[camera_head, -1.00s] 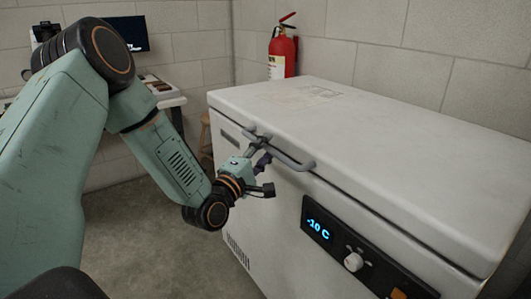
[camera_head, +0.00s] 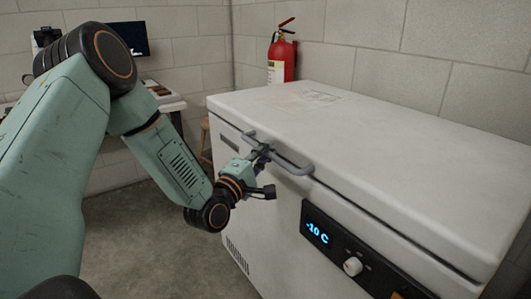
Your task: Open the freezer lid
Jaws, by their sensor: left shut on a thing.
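The white chest freezer (camera_head: 268,225) stands at the right of the head view. Its broad lid (camera_head: 375,145) lies shut on top. A grey bar handle (camera_head: 291,166) runs along the lid's front edge. My left gripper (camera_head: 262,153) is at the left part of this handle and is shut on it. The fingertips are small and partly hidden by the wrist. My right gripper is out of view.
A control panel (camera_head: 345,254) on the freezer's front reads -10 C and has a white knob. A red fire extinguisher (camera_head: 281,56) hangs behind the freezer. A desk with a dark screen (camera_head: 131,38) and a stool stand at the back left. The floor (camera_head: 150,240) before the freezer is clear.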

